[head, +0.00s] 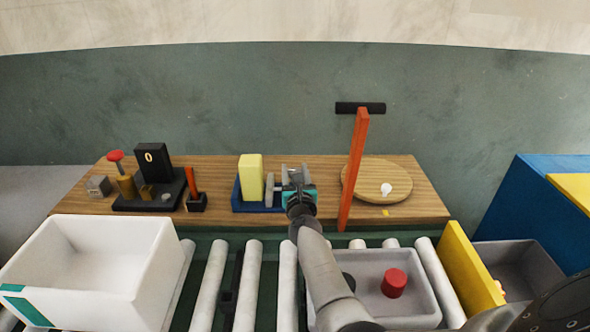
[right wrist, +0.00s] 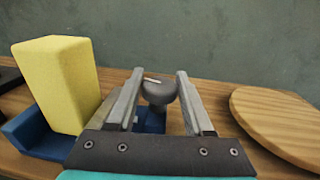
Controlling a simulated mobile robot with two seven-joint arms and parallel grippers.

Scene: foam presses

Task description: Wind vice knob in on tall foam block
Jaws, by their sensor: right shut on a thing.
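The tall yellow foam block (head: 250,178) stands upright in the blue vice (head: 258,209) on the wooden bench. The block also shows at the left of the right wrist view (right wrist: 68,85). A grey vice jaw (head: 269,190) stands just right of the block; whether they touch I cannot tell. My right gripper (head: 291,178) is at the vice's right end. In the right wrist view its two fingers stand either side of the round grey knob (right wrist: 159,93), which has a pale mark on top, and are shut on it. My left gripper is out of view.
An orange lever (head: 354,170) with a black handle and a round wooden board (head: 376,182) stand right of the vice. A black press (head: 152,178) with a red-topped post is to the left. A white bin (head: 133,285) and grey tray (head: 418,277) sit on rollers in front.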

